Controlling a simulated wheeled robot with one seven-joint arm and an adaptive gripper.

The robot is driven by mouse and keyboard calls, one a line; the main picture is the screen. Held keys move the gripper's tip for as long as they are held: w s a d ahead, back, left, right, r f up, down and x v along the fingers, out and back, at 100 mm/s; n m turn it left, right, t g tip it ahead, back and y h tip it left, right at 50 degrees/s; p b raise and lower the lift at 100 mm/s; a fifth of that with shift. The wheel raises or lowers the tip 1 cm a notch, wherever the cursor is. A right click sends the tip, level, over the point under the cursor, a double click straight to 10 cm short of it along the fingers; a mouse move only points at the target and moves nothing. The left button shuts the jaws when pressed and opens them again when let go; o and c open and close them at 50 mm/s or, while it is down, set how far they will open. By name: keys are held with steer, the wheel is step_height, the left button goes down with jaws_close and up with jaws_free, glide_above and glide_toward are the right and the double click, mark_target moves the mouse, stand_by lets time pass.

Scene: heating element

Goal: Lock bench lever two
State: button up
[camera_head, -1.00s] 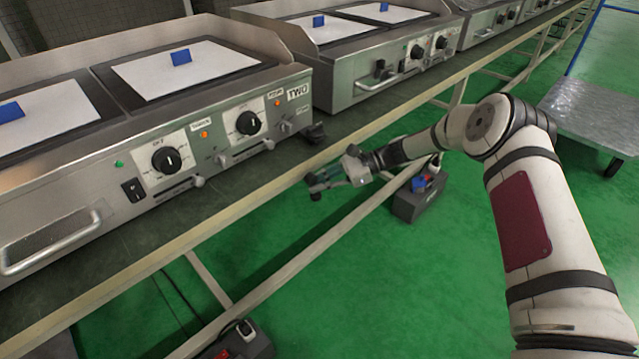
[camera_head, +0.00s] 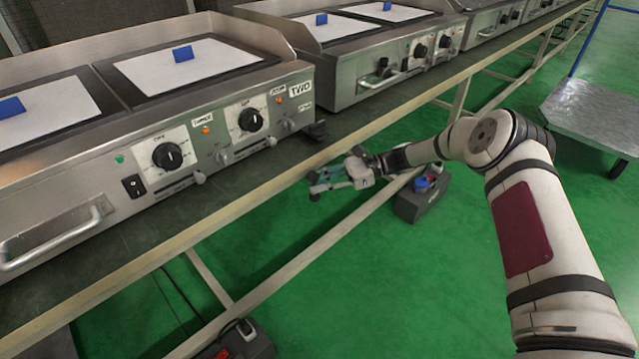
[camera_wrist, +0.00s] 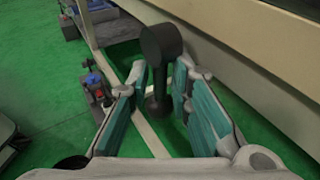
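A dark lever (camera_wrist: 161,43) with a thick round head and a thin stem shows in the wrist view, beside the pale bench edge. My gripper (camera_wrist: 160,78) is open, with one teal-padded finger on each side of the lever's stem. I cannot tell whether either finger touches it. In the head view my gripper (camera_head: 323,183) is at the front edge of the bench (camera_head: 240,205), below the right end of the griddle labelled TWO (camera_head: 300,88). The lever cannot be made out clearly there.
A second griddle (camera_head: 345,92) stands farther along the bench. A dark box with blue and red parts (camera_head: 422,200) is below the bench, near my arm. A metal cart (camera_head: 590,115) stands at the right. The green floor in front is mostly clear.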

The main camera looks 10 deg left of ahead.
steer(key=v, duration=1.2)
steer(key=shift+r, duration=0.1)
